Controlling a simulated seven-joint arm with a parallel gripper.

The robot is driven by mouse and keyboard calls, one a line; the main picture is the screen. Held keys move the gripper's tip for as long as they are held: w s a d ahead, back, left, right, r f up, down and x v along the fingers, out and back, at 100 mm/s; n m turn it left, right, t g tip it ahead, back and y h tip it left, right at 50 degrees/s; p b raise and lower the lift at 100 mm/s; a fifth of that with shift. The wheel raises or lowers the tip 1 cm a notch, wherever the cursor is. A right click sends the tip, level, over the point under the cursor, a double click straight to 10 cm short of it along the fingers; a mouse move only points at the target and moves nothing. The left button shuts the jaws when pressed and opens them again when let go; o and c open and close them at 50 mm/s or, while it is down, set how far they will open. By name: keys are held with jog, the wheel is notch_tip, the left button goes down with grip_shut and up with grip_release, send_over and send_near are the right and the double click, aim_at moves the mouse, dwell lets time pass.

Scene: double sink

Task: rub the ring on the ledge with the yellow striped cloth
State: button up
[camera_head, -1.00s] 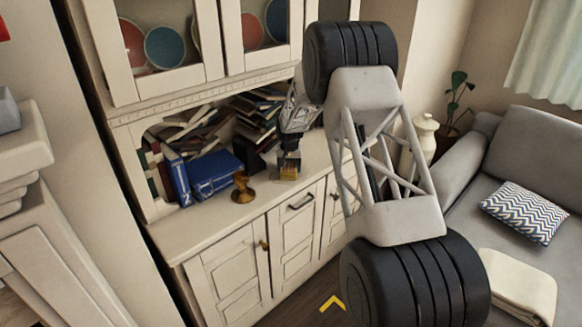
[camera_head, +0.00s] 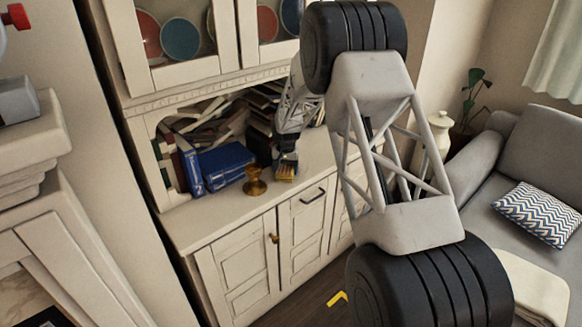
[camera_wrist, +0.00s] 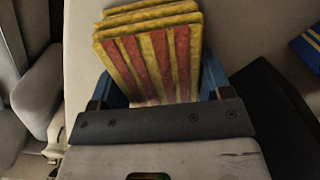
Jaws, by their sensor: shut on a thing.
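My gripper (camera_head: 288,158) is over the white cabinet ledge (camera_head: 222,220), between the dark upright object behind it and the ledge's front edge. It is shut on the yellow cloth (camera_head: 285,174), which has red stripes. In the wrist view the folded cloth (camera_wrist: 150,50) sticks out flat from between the blue fingers (camera_wrist: 160,88). The cloth is low at the ledge surface; I cannot tell whether it touches. I cannot make out a ring on the ledge; the cloth and gripper hide part of the surface.
A brass holder (camera_head: 255,183) stands on the ledge just left of the cloth. Blue books (camera_head: 222,162) lie behind it, with several piled books further back. A white lidded jar (camera_head: 439,130) stands right of my arm. The front strip of ledge at the left is clear.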

jog(key=shift+s+a, duration=0.3)
jog(key=shift+s, duration=0.05)
jog(key=shift+r, duration=4)
